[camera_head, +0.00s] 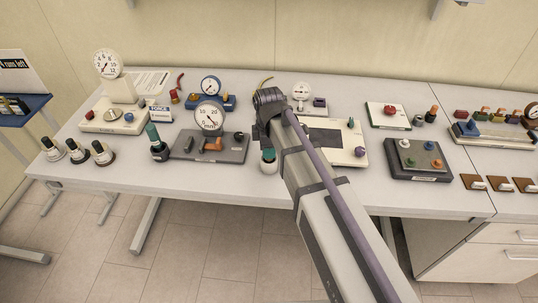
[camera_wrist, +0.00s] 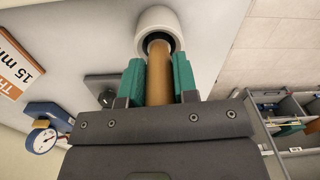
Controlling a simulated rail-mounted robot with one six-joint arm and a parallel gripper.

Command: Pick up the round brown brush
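The round brown brush (camera_wrist: 160,75) shows in the wrist view as a brown cylindrical handle, its far end inside the round opening of a white cup (camera_wrist: 146,20). My gripper (camera_wrist: 160,82) has green finger pads on both sides of the handle, with no clear gap, so it looks shut on it. The brush's bristles are hidden in the cup. In the head view my gripper (camera_head: 268,153) is low over the white cup (camera_head: 268,166) near the table's front edge. The handle is hidden there by the green fingers.
A grey gauge stand (camera_head: 208,147) is left of my gripper, with a dark bottle with a green top (camera_head: 157,143) beyond it. A cream board (camera_head: 345,157) lies close on the right, partly behind my arm. The table's front edge is near.

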